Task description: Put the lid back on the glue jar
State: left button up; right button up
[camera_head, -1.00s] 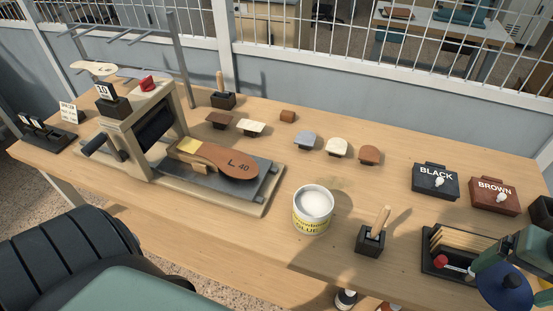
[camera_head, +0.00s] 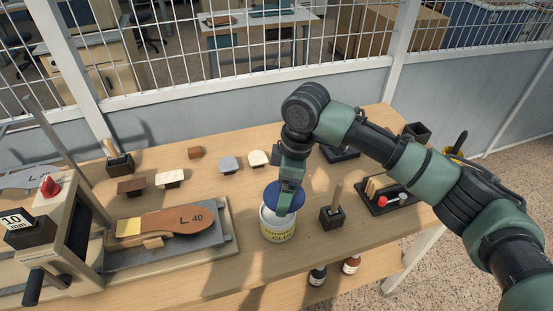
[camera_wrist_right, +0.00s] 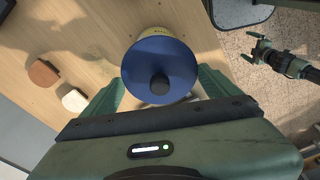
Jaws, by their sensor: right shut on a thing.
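The glue jar (camera_head: 278,228) is a white, open-topped can with a yellow label, standing near the front edge of the bench. The blue round lid (camera_head: 287,200) with a black knob (camera_wrist_right: 160,84) is in my right gripper (camera_head: 288,187). The lid is over the jar's mouth and covers much of it. Whether it touches the rim cannot be told. In the right wrist view, the lid (camera_wrist_right: 160,62) hides most of the jar, leaving a yellowish edge (camera_wrist_right: 163,32) behind it. My left gripper (camera_wrist_right: 258,50) shows there, over the floor, empty with fingers apart.
A black holder with a wooden-handled tool (camera_head: 333,214) stands close right of the jar. The press bed with a brown sole (camera_head: 170,224) lies to the left. A black tray (camera_head: 395,202) is farther right. Bottles (camera_head: 318,275) stand below the bench edge.

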aim_at(279, 193)
jog(key=shift+w+a+r+n, duration=0.15)
jog(key=shift+w+a+n, duration=0.25)
jog(key=shift+a+n, duration=0.1)
jog(key=shift+w+a, duration=0.1)
jog(key=shift+a, duration=0.05)
jog(key=shift+a+f+n, duration=0.15)
jog(key=shift+f+n, duration=0.05)
jog(key=shift+n, duration=0.1)
jog(key=shift+s+f+b, duration=0.15)
jog(key=shift+s+b, duration=0.1)
jog(key=shift+b, duration=0.25)
jog(key=shift+f+b, duration=0.65)
jog(key=shift+b, duration=0.05)
notch_tip(279, 193, down, 2)
jog(key=b, duration=0.2)
jog(key=shift+w+f+b, duration=0.1)
jog(key=shift+b, duration=0.2)
jog(key=shift+f, duration=0.8)
pick_arm(q)
jog(key=f, duration=0.1)
jog(key=s+f, duration=0.1)
jog(key=f, duration=0.1)
jog(key=s+f, duration=0.1)
jog(key=shift+a+f, duration=0.35)
jog(key=shift+f, duration=0.05)
pick_arm(e)
jog(key=shift+f, duration=0.25)
